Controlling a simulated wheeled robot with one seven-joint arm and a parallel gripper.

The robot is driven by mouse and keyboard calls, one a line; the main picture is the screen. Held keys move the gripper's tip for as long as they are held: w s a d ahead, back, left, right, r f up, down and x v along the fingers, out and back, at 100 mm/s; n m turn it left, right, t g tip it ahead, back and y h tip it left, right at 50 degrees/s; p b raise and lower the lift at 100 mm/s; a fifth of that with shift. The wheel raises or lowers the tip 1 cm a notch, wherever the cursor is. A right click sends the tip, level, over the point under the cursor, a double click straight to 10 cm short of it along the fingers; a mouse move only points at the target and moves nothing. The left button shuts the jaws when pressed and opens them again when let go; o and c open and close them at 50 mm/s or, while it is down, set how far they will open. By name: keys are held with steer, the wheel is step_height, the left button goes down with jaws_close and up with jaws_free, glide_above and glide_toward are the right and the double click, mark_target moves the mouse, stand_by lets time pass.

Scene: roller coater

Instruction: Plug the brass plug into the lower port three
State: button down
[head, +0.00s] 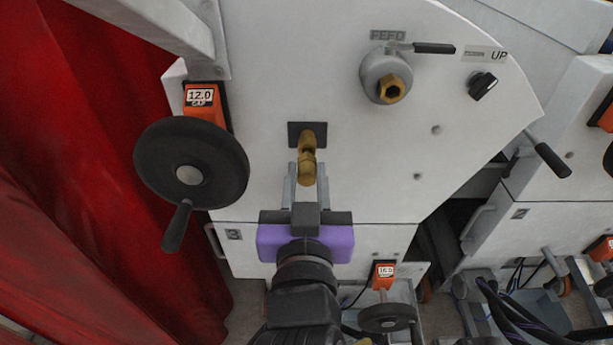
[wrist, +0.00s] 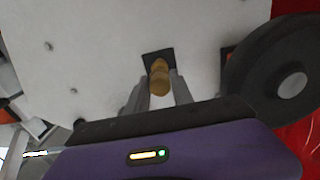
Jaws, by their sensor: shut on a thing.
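The brass plug (head: 307,168) is between the two grey fingers of my gripper (head: 306,172), which is shut on it. The plug's far end overlaps a small black plate (head: 294,130) on the white machine panel. In the wrist view the plug (wrist: 160,78) sits between the fingertips (wrist: 159,92), with the black plate (wrist: 150,58) just behind it. I cannot tell whether the plug touches the plate or enters an opening, because it hides the plate's middle. No port marked three can be read.
A large black handwheel (head: 225,160) with an orange 12.0 counter (head: 202,97) is left of my gripper. A brass hex fitting (head: 392,89) with a lever, labelled FEED, is at upper right. A smaller handwheel (head: 387,318) is below. A red curtain-like surface (head: 90,180) is at left.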

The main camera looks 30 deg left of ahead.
steer(key=shift+x, duration=1.25)
steer(key=c, duration=1)
jaws_free()
steer(key=shift+s, duration=0.1)
steer(key=shift+c, duration=0.2)
steer(key=b+v, duration=0.1)
steer(key=v, duration=0.5)
steer(key=shift+s+d+f+b, duration=0.1)
steer(key=shift+s+b, duration=0.1)
steer(key=shift+b, duration=0.2)
steer(key=shift+s+d, duration=0.3)
steer(key=shift+s, duration=0.25)
